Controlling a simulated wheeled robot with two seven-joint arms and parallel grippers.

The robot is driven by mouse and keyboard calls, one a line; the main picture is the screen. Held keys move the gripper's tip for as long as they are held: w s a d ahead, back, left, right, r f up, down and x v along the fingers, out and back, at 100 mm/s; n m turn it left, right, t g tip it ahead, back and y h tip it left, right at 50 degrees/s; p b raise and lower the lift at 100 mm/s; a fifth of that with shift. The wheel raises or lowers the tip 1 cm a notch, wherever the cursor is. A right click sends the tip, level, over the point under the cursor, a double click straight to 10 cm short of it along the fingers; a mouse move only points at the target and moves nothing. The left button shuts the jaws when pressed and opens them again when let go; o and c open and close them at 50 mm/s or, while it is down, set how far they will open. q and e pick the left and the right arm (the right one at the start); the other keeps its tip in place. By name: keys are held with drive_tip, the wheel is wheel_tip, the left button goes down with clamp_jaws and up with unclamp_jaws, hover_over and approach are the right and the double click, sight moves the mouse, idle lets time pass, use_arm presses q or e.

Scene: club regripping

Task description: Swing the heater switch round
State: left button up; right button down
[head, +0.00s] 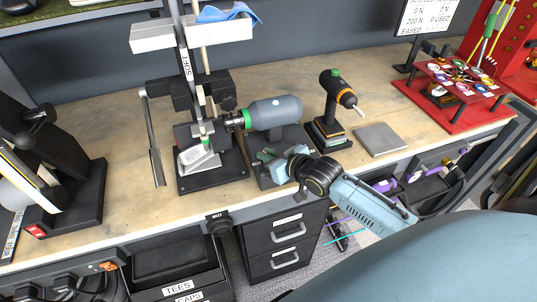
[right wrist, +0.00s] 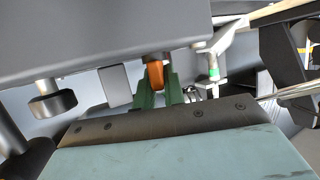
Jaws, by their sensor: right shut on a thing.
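The heater (head: 275,112) is a grey cylinder with a green band and a nozzle pointing left, on a dark base at the middle of the bench. My right gripper (head: 264,157) reaches in from the lower right, low at the front of the heater. In the right wrist view its green fingers (right wrist: 156,88) are shut on the small orange heater switch (right wrist: 155,76), one finger on each side. The switch hangs below a dark grey body and points down in that picture. In the head view the gripper hides the switch. My left gripper is not in view.
A shaft stand (head: 187,70) with a clamped club stands left of the heater. A green and black hand tool (head: 336,92) stands to its right, beside a grey plate (head: 380,139). A red rack (head: 450,90) is at the far right. Drawers lie below the bench front.

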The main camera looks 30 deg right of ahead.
drive_tip(key=shift+n+y, duration=0.5)
drive_tip(key=shift+y, duration=0.1)
drive_tip(key=shift+n+g+y+b, duration=0.4)
drive_tip(key=shift+n+y+b, duration=0.2)
drive_tip(key=shift+b, duration=0.2)
drive_tip(key=shift+r, duration=0.1)
drive_tip(key=c, duration=1.5)
unclamp_jaws()
drive_tip(key=shift+a, duration=0.1)
drive_tip(key=shift+s, duration=0.2)
drive_tip(key=v, duration=0.6)
drive_tip(key=p+v, duration=0.1)
drive_tip(key=v, duration=0.6)
drive_tip(key=shift+w+d, duration=0.1)
drive_tip(key=shift+d, duration=0.15)
